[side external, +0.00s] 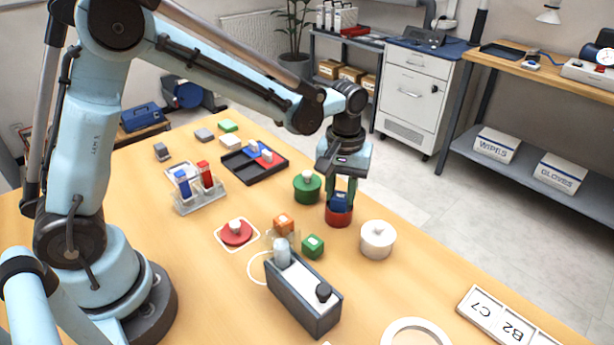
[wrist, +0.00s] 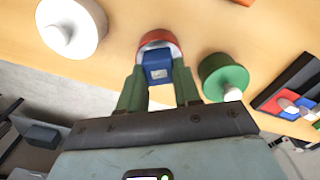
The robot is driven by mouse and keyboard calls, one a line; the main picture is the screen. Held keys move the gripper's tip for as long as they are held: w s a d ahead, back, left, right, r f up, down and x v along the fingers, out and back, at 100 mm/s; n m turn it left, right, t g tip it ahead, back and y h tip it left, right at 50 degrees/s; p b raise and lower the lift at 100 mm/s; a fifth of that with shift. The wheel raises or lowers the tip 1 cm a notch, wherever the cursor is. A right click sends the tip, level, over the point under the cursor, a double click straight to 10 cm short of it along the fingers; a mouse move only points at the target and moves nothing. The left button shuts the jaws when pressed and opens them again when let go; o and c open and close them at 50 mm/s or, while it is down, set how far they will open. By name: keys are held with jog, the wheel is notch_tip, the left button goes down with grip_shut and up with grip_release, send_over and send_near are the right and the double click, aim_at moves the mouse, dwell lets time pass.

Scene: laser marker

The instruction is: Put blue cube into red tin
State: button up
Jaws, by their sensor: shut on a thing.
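The blue cube (side external: 340,201) is between the green fingers of my gripper (side external: 341,194), which is shut on it. The cube is right at the mouth of the open red tin (side external: 338,217); I cannot tell how far its lower part is inside the rim. In the wrist view the blue cube (wrist: 158,66) sits between the fingertips (wrist: 159,72), and it covers part of the red tin (wrist: 160,37) behind it. A red lid (side external: 236,234) with a pale knob lies apart on a white-edged square at the left.
A lidded green tin (side external: 307,188) and a lidded white tin (side external: 377,241) flank the red tin closely. An orange cube (side external: 284,224), a green cube (side external: 313,246) and a grey box (side external: 303,293) stand nearer the camera. A black tray (side external: 254,164) lies behind.

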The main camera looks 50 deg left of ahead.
jog(key=o, duration=1.1)
notch_tip(320, 180, up, 12)
jog(key=shift+r, duration=0.1)
